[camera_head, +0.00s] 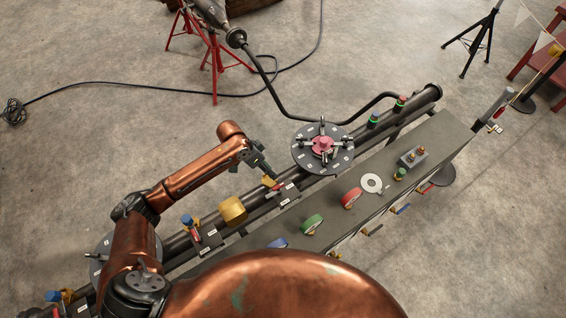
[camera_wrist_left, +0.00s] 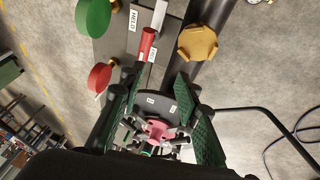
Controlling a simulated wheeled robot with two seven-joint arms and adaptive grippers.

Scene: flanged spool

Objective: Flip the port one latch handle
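My left gripper (camera_head: 264,170) reaches over the dark pipe beside a latch with a small yellow and red handle (camera_head: 271,183). In the left wrist view my left gripper (camera_wrist_left: 160,84) has its two green-padded fingers spread apart, with nothing visibly held. A red handle (camera_wrist_left: 147,46) lies just beyond the fingertips, between labels that appear to read HELD and FREE. I cannot tell whether a finger touches it. The round grey flange (camera_head: 303,160) with a pink hub (camera_head: 322,145) stands at the pipe; the hub also shows between the fingers (camera_wrist_left: 158,130). My right gripper is not in view.
A yellow knob (camera_head: 232,210) sits on the pipe; it is close to the right fingertip in the wrist view (camera_wrist_left: 197,43). A grey bench (camera_head: 330,238) carries green and red discs. Another latch with a blue top (camera_head: 187,220) stands left. A red stand (camera_head: 213,70) is behind.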

